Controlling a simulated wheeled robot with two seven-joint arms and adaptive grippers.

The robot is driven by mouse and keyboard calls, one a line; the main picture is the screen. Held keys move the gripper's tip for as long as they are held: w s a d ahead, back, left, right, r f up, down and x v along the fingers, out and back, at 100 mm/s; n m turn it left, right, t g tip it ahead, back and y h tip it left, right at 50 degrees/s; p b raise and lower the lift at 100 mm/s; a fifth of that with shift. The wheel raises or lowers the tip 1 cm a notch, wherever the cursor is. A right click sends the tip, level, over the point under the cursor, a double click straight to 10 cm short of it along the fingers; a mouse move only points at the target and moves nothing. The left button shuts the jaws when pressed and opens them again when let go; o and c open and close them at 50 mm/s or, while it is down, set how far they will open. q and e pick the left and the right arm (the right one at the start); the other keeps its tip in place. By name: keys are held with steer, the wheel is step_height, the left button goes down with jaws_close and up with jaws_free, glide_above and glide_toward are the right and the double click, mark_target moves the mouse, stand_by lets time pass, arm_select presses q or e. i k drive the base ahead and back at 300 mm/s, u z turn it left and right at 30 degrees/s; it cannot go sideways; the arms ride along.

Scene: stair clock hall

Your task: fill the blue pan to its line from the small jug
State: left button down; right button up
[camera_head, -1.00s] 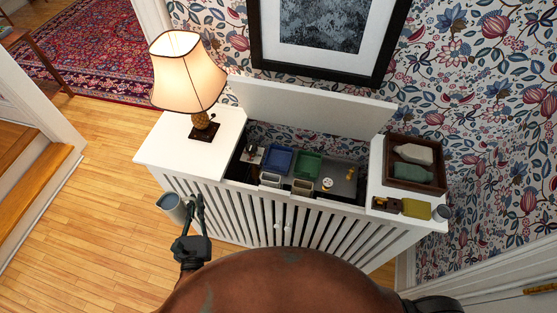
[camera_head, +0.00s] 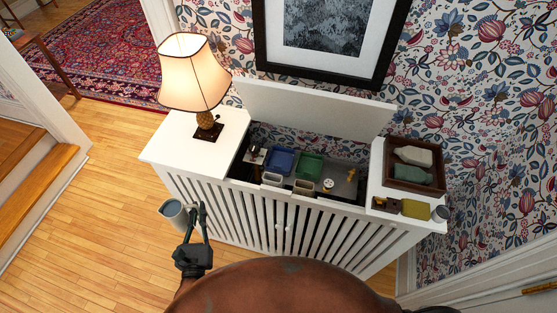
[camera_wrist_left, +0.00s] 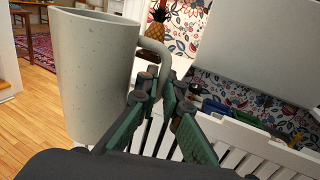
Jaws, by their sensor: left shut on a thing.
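The small jug (camera_head: 174,213) is pale grey and speckled. My left gripper (camera_head: 197,212) is shut on its handle and holds it in the air in front of the cabinet's left part. In the left wrist view the jug (camera_wrist_left: 92,75) looks roughly upright and the gripper (camera_wrist_left: 165,95) grips the handle at its right; its contents are hidden. The blue pan (camera_head: 280,162) sits inside the open cabinet top, beside a green pan (camera_head: 309,166). I cannot make out its line or any water in it. My right gripper is not in view.
The white slatted cabinet (camera_head: 195,152) has its lid (camera_head: 315,109) raised against the wall. A lit lamp (camera_head: 195,75) stands on its left top. At the right are a brown tray (camera_head: 391,181), a yellow-green block (camera_head: 416,209) and a grey cup (camera_head: 440,213). Floor at left is clear.

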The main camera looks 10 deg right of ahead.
mark_target(280, 160)
steer(key=k, duration=0.35)
steer(key=u, duration=0.6)
steer(key=i, duration=0.65)
steer(key=z, duration=1.85)
